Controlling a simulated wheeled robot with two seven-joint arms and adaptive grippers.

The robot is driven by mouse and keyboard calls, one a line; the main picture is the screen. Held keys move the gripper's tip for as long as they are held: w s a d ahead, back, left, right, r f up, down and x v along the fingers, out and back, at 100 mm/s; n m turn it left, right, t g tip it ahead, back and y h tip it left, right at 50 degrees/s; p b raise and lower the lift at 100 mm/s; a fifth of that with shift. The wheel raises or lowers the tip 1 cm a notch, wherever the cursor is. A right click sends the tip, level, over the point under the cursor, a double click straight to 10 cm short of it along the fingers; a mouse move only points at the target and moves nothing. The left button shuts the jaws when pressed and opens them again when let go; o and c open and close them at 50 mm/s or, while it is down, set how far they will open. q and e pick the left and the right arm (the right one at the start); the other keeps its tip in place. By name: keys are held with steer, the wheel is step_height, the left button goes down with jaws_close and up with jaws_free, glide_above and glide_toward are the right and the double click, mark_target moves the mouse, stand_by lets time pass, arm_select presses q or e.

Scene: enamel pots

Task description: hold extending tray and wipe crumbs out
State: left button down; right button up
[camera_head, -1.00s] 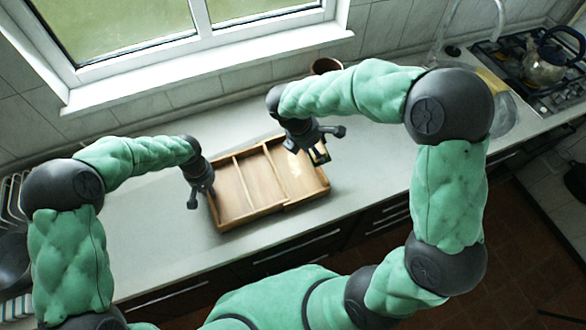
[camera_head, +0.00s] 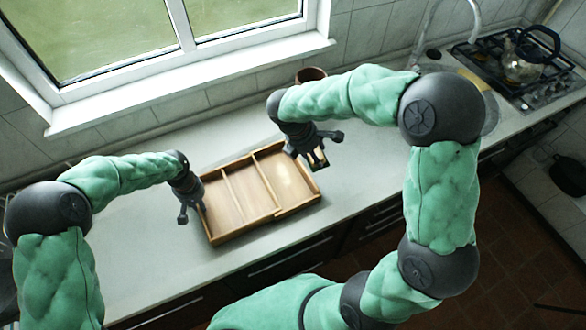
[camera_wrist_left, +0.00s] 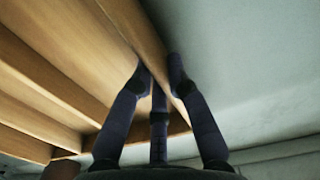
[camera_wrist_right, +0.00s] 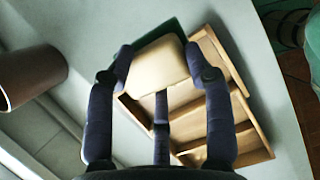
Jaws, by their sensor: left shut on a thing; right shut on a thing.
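The wooden extending tray (camera_head: 238,235) lies on the counter, with dividers and several compartments. A pale patch, perhaps crumbs, shows on the floor of its right compartment (camera_head: 285,176). My left gripper (camera_head: 192,212) is shut on the tray's left wall; in the left wrist view its fingers (camera_wrist_left: 160,72) straddle that wall (camera_wrist_left: 133,28). My right gripper (camera_head: 317,150) is shut on a tan block with a dark green side, like a sponge (camera_wrist_right: 162,66). The block is by the tray's far right edge; whether it touches the tray I cannot tell.
A brown pot (camera_head: 311,75) stands behind my right gripper near the wall; it also shows in the right wrist view (camera_wrist_right: 30,75). A kettle (camera_head: 522,60) sits on the gas stove (camera_head: 500,78) at the far right. The counter (camera_head: 365,165) right of the tray is clear.

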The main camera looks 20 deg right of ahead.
steer(key=w+a+f+m+y, duration=0.2)
steer(key=a+m+y, duration=0.1)
steer(key=a+m, duration=0.5)
steer(key=shift+g, duration=0.4)
steer(key=shift+d+f, duration=0.15)
steer(key=shift+f, duration=4.9)
steer(key=shift+f, duration=0.55)
steer(key=shift+w, duration=0.1)
steer(key=shift+w+a+r, duration=0.1)
steer(key=shift+w, duration=1)
steer(key=shift+w+a+r, duration=0.1)
steer(key=shift+w, duration=1)
steer(key=shift+w+a+f, duration=0.1)
steer(key=shift+w+f, duration=0.05)
steer(key=shift+w, duration=0.95)
steer(key=shift+w+a+f, duration=0.1)
steer(key=shift+w, duration=1)
steer(key=shift+s+d, duration=0.2)
steer(key=shift+s, duration=2.15)
steer(key=shift+s+d, duration=0.15)
steer(key=shift+s, duration=2.2)
